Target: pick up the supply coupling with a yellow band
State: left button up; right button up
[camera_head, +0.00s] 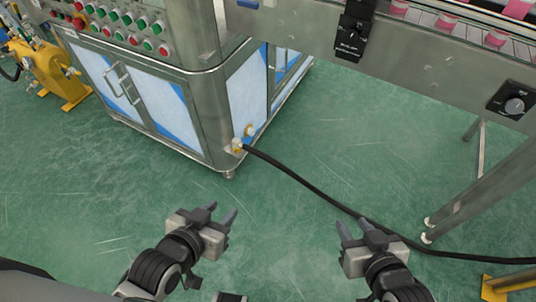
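A small coupling with a yellowish band (238,145) sits low at the corner of the steel cabinet, at the end of a black hose (310,188). A second small yellowish fitting (250,130) is just above and to its right on the cabinet side. They are too small to make out the band clearly. My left gripper (223,211) is open and empty, below the coupling in the picture and apart from it. My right gripper (353,225) is open and empty, further right and below the hose in the picture.
The steel cabinet (214,100) with a button panel (125,25) stands at the upper left. A conveyor (420,70) with pink-topped items crosses the upper right, its legs (480,190) reaching the floor. Yellow equipment (50,70) is at far left. The green floor between is clear except the hose.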

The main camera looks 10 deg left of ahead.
aim_at(237, 143)
jog(key=z, duration=0.65)
jog(key=k, duration=0.9)
jog(key=z, duration=0.95)
jog(key=i, duration=1.5)
jog(key=u, duration=1.55)
jog(key=i, duration=0.8)
jog(key=u, duration=0.7)
jog(key=i, duration=0.4)
